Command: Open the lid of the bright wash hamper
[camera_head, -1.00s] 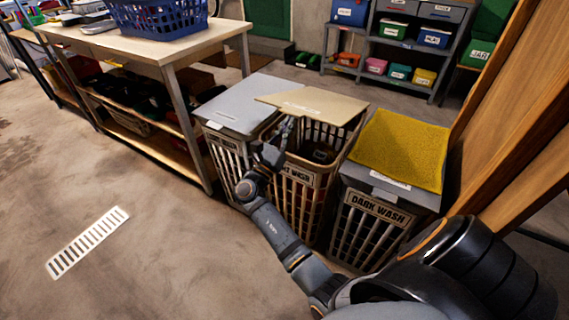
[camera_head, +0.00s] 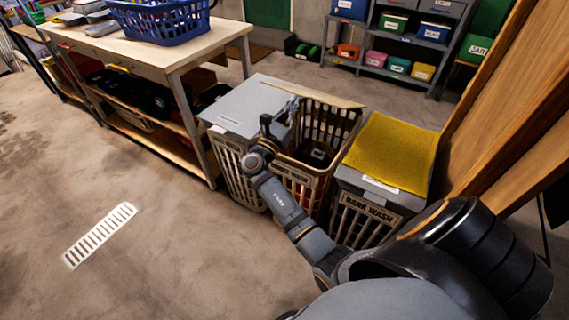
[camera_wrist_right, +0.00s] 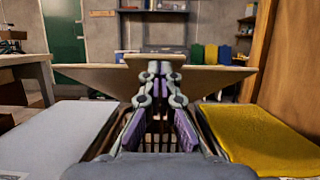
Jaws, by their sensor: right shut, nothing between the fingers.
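The middle hamper (camera_head: 326,180) is tan and slatted, between two others, and I take it as the bright wash hamper; its label is largely hidden by my arm. Its tan lid (camera_head: 325,95) is raised at the back and shows nearly edge-on, so the front of the basket is open, with dark contents inside. In the right wrist view the lid (camera_wrist_right: 95,75) spans behind my fingers. My right gripper (camera_head: 291,104) is shut and empty at the lid, above the hamper's left part; whether it touches is unclear. It also shows in the wrist view (camera_wrist_right: 157,68). My left gripper is out of view.
A hamper with a closed grey lid (camera_head: 245,105) stands left. The dark wash hamper (camera_head: 365,218) stands right, a yellow cloth (camera_head: 392,153) on its lid. A workbench (camera_head: 150,52) is farther left and wooden boards (camera_head: 495,110) lean right. The front floor is clear.

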